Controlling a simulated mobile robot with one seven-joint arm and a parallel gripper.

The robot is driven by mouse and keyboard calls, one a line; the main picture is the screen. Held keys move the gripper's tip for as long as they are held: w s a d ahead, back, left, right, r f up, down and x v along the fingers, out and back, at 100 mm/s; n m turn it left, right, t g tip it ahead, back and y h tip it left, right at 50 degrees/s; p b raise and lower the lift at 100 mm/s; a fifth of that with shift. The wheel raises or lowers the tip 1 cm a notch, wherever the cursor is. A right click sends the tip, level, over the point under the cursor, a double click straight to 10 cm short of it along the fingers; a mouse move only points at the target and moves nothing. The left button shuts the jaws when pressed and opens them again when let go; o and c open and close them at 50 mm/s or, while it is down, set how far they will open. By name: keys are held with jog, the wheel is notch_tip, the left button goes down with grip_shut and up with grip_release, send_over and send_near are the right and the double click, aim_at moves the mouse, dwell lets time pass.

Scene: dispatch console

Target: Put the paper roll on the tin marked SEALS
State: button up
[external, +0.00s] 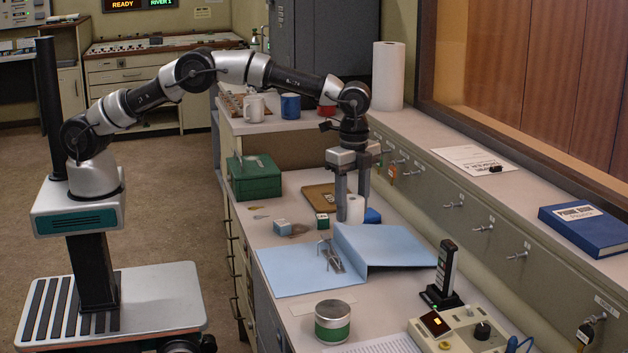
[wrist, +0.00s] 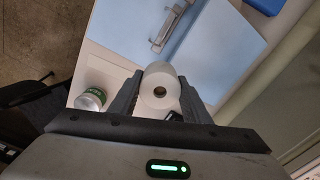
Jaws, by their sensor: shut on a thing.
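My gripper (external: 352,196) is shut on a small white paper roll (external: 355,209), with one finger on either side of it. In the wrist view the roll (wrist: 160,88) sits between the fingers, its end with the dark core hole facing the camera. The roll is just behind the raised part of the blue folder (external: 300,270); I cannot tell whether it touches the desk. A round silver tin with a green band (external: 332,322) stands near the desk's front, well apart from my gripper. It also shows at left in the wrist view (wrist: 92,98). Its lettering is not readable.
The open blue folder, with a metal clip (external: 330,256) on it, lies between roll and tin. A black upright device (external: 442,275) and a beige instrument (external: 462,328) stand right of the tin. A green box (external: 254,180) is at the left edge. A tall white roll (external: 388,76) stands behind.

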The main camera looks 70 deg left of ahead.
jog(key=s+d+r+m+p, duration=0.2)
jog(key=s+d+m, duration=0.3)
jog(key=d, duration=0.8)
jog(key=m+p, duration=0.1)
jog(key=m, duration=0.1)
send_near(333, 309)
notch_tip(333, 309, down, 6)
jog(key=shift+r, duration=0.25)
jog(key=shift+f, duration=0.1)
jog(key=shift+f+b, duration=0.2)
jog(key=shift+b, duration=0.2)
jog(key=o, duration=1.1)
jog(key=shift+r, duration=0.1)
jog(key=shift+c, duration=0.2)
jog(key=shift+r, duration=0.1)
notch_tip(333, 309, up, 12)
jog(key=p, duration=0.1)
